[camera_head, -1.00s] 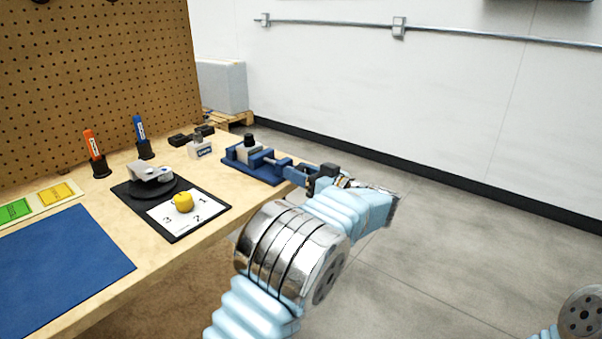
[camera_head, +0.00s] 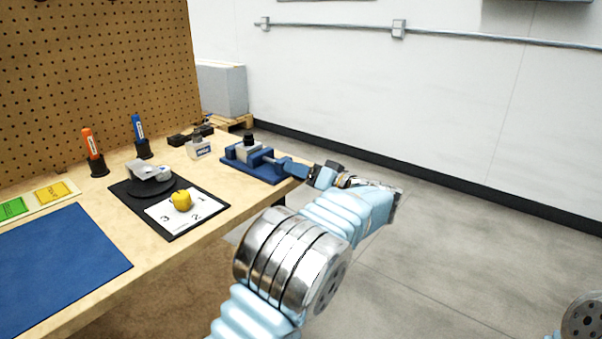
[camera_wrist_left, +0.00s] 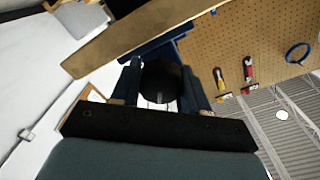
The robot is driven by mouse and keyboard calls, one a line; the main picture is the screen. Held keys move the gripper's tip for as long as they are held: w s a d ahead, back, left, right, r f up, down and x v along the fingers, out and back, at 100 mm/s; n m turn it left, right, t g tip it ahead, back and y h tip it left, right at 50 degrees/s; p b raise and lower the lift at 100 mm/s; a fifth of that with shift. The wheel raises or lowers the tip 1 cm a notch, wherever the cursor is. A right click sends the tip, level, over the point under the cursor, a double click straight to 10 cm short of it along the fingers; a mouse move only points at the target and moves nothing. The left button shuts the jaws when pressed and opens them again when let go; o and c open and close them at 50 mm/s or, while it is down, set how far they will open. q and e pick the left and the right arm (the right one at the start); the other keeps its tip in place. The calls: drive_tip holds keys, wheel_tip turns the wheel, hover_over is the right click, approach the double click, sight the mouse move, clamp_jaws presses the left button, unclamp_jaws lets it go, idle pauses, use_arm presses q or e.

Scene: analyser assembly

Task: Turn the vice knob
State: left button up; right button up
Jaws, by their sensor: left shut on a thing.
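The blue vice (camera_head: 252,162) stands at the right end of the wooden bench, with a grey block and a dark round part on top. My left gripper (camera_head: 300,172) is at the vice's right end, past the bench edge, and is shut on the vice knob. In the left wrist view the dark round vice knob (camera_wrist_left: 161,82) sits between the two blue fingers of the left gripper (camera_wrist_left: 165,90). In the head view the gripper hides the knob. My right gripper is not in view; only part of that arm shows at the lower right.
A pegboard (camera_head: 90,70) stands behind. Open floor lies right of the bench.

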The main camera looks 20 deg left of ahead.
use_arm(q)
drive_tip(key=shift+m, duration=0.6)
drive_tip(key=o, duration=1)
drive_tip(key=shift+o, duration=0.2)
drive_tip(key=shift+d+f, duration=0.1)
